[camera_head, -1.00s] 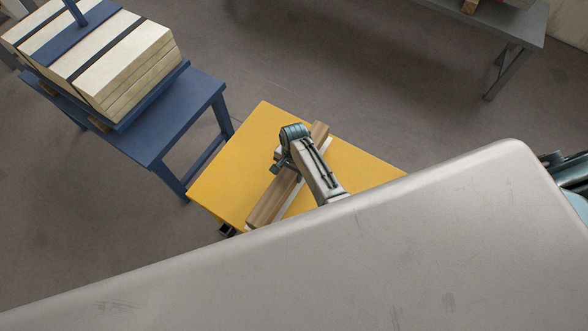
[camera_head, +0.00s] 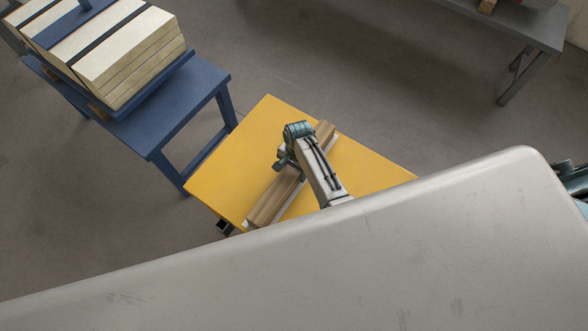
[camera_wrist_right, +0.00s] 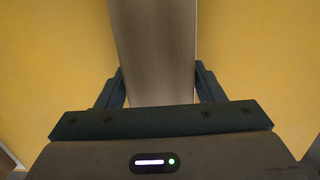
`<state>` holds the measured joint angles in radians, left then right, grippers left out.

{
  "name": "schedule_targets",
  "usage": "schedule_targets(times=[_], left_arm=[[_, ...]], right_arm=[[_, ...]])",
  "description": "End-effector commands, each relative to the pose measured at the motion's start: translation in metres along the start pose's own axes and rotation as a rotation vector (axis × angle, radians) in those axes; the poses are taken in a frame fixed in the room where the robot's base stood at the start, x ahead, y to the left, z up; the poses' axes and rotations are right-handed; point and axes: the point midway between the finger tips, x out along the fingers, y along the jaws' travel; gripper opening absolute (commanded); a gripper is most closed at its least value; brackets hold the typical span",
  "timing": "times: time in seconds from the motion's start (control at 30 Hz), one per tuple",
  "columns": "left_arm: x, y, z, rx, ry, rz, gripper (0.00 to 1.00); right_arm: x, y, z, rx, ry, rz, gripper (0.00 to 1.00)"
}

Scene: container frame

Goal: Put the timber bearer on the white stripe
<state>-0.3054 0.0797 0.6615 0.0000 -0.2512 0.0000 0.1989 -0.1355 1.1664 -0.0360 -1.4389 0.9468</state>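The timber bearer (camera_head: 272,202) is a long brown bar lying diagonally along the yellow tabletop (camera_head: 230,160). It also shows in the wrist view (camera_wrist_right: 155,45), running away between the fingers. The white stripe (camera_head: 331,142) shows as thin white slivers along the bearer's right side and near end; the bearer seems to cover most of it. No white shows beside the bearer in the wrist view. My right gripper (camera_head: 285,166) is over the bearer's middle. Its fingers (camera_wrist_right: 160,88) appear closed against both sides of the bearer. My left gripper is not in view.
A blue stand (camera_head: 175,110) with pale strapped slabs (camera_head: 125,60) is at the upper left. A grey table (camera_head: 530,25) is at the upper right. The yellow top is otherwise clear. A large pale grey part of my body hides the lower head view.

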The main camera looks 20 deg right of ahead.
Motion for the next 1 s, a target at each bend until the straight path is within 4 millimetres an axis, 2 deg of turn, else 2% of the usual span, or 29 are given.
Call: schedule_targets(times=[0.03,0.07,0.33,0.47,0.57,0.8,1.0], left_arm=[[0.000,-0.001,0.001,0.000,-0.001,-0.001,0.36],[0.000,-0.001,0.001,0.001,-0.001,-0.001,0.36],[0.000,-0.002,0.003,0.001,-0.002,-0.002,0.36],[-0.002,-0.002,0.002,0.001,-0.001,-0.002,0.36],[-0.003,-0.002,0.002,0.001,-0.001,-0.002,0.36],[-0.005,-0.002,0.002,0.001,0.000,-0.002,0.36],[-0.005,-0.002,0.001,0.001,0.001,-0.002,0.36]], right_arm=[[0.000,0.000,0.000,0.000,0.000,0.000,0.72],[0.000,0.000,0.000,0.000,0.000,0.000,0.76],[-0.001,0.000,0.000,0.000,0.000,0.000,0.76],[-0.010,-0.001,0.000,0.000,0.001,-0.002,0.76],[-0.026,-0.001,0.000,0.000,0.002,-0.003,0.76],[-0.078,-0.001,0.000,-0.001,0.002,-0.004,0.76],[-0.111,-0.001,0.000,-0.001,0.001,-0.003,0.76]])
